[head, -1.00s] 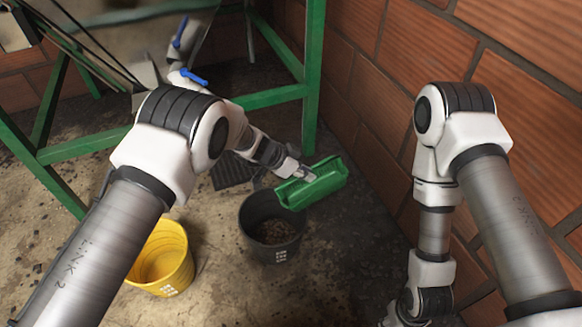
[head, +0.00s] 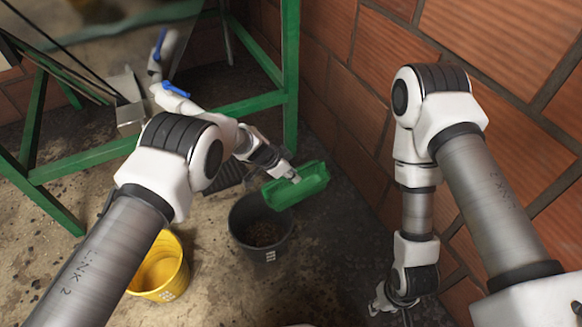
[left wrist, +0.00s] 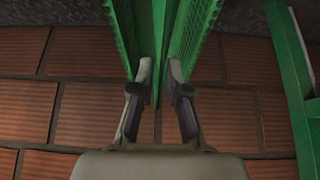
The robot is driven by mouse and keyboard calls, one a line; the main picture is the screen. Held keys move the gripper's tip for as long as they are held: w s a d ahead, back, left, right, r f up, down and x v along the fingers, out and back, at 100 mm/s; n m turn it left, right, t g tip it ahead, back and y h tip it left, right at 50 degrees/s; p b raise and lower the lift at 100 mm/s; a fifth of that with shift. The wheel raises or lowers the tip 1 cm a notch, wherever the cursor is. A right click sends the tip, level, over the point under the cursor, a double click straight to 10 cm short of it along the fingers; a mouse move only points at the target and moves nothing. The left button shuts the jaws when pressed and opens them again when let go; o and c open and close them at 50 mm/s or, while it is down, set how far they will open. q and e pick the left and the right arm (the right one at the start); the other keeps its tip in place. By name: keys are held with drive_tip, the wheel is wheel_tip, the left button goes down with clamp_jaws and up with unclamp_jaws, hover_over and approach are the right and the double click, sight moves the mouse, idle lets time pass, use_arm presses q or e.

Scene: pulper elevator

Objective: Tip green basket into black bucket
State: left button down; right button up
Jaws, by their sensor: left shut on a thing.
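The green basket (head: 312,188) is held in the air above and to the right of the black bucket (head: 240,228) in the head view, overlapping the bucket's upper right rim. The basket is tilted; I cannot tell whether anything is in it. The bucket stands upright on the floor with dark brown material at its bottom. My left gripper (head: 290,175) is shut on the basket's edge. In the left wrist view its fingers (left wrist: 160,78) close on the green basket (left wrist: 127,35). My right gripper (head: 392,304) hangs low at the right, apart from both; its fingers are too small to read.
A yellow bucket (head: 163,272) stands on the floor left of the black one. A green metal frame (head: 289,75) rises behind the buckets, with blue-handled valves (head: 174,89) near it. A brick wall (head: 342,110) closes off the right side. The floor in front of the black bucket is clear.

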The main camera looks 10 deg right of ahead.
use_arm(q)
drive_tip(key=r+p, duration=0.1)
drive_tip(key=p, duration=0.3)
drive_tip(key=d+r+y+p, duration=0.1)
drive_tip(key=r+p, duration=0.1)
drive_tip(key=p, duration=0.3)
drive_tip(key=shift+w+r+p, duration=0.1)
drive_tip(key=shift+r+p, duration=0.15)
drive_tip(key=shift+p, duration=0.05)
drive_tip(key=shift+y+p, duration=0.3)
drive_tip(key=shift+p, duration=0.1)
drive_tip(key=shift+a, duration=0.15)
drive_tip(key=shift+f, duration=0.2)
use_arm(e)
wheel_tip(320, 180, up, 11)
drive_tip(key=shift+r, duration=0.2)
use_arm(q)
drive_tip(key=shift+w, duration=0.1)
